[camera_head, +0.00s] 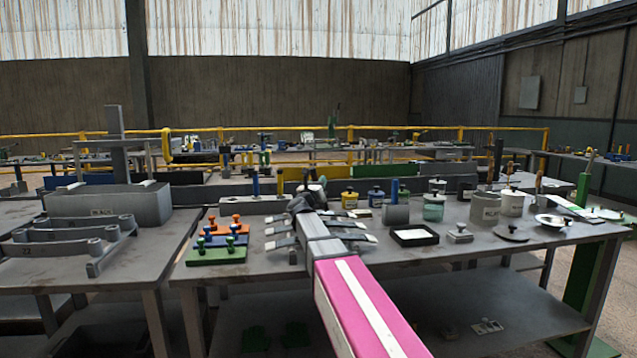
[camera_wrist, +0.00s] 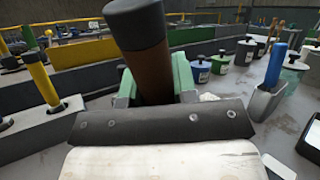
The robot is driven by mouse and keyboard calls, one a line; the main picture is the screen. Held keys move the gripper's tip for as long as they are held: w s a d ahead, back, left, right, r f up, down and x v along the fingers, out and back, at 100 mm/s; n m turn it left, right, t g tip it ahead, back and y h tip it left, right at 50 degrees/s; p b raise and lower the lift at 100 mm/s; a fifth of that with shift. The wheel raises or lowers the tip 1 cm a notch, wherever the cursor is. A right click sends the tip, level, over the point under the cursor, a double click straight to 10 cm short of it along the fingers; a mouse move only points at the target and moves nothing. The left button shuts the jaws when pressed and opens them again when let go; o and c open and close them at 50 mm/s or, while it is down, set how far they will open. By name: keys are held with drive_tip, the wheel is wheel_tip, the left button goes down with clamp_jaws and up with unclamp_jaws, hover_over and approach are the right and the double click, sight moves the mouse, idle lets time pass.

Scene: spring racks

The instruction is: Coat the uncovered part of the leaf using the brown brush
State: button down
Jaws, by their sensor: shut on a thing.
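My gripper (camera_head: 309,195) is above the middle of the table. In the wrist view its green-edged jaws (camera_wrist: 157,88) are shut around a thick brown handle with a black end, the brown brush (camera_wrist: 146,68). The handle stands fairly upright and its bristles are hidden. Several flat grey strips (camera_head: 350,238), which look like leaves, stick out on both sides of my arm, and my arm hides their middles. I cannot tell which part of a leaf is uncovered, or whether the brush touches one.
A yellow jar (camera_head: 349,199), a blue jar (camera_head: 375,198) and a green jar (camera_head: 433,209) stand to the right. A blue handle (camera_wrist: 275,65) stands in a grey holder (camera_wrist: 267,102). A black tray (camera_head: 414,235) is near the front. Coloured knobbed blocks (camera_head: 217,255) are at left.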

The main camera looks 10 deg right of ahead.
drive_tip(key=shift+f, duration=0.4)
drive_tip(key=shift+d, duration=0.1)
drive_tip(key=shift+d, duration=1.15)
drive_tip(key=shift+a, duration=1.25)
drive_tip(key=shift+d+f, duration=0.1)
drive_tip(key=shift+d, duration=1.1)
drive_tip(key=shift+a, duration=1.2)
drive_tip(key=shift+d, duration=1.25)
